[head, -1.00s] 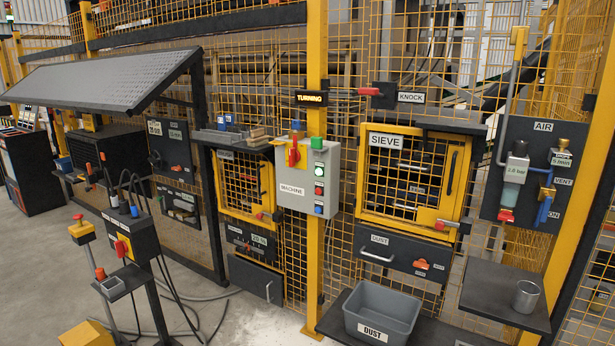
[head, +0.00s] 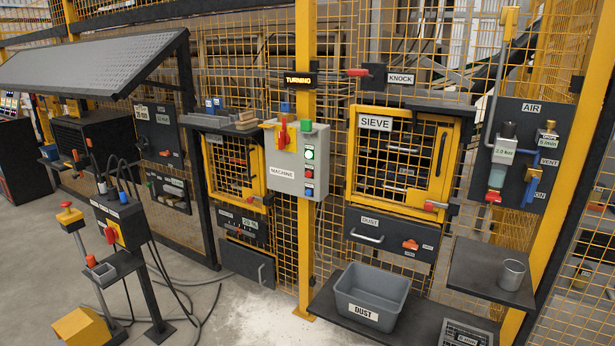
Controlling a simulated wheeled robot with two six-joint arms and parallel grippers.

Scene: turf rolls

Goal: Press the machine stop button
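The grey machine control box (head: 288,160), labelled MACHINE, is fixed to a yellow post in the middle of the head view. Its right part carries a column of small controls. A lit sign (head: 298,79) above reads TURNING. Neither gripper is in view.
The SIEVE door (head: 446,160) and a grey DUST bin (head: 342,300) on a low shelf are to the right. A pedestal (head: 120,225) with a red handle and cables stands to the left. Floor in front is open, with loose cables and white dust.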

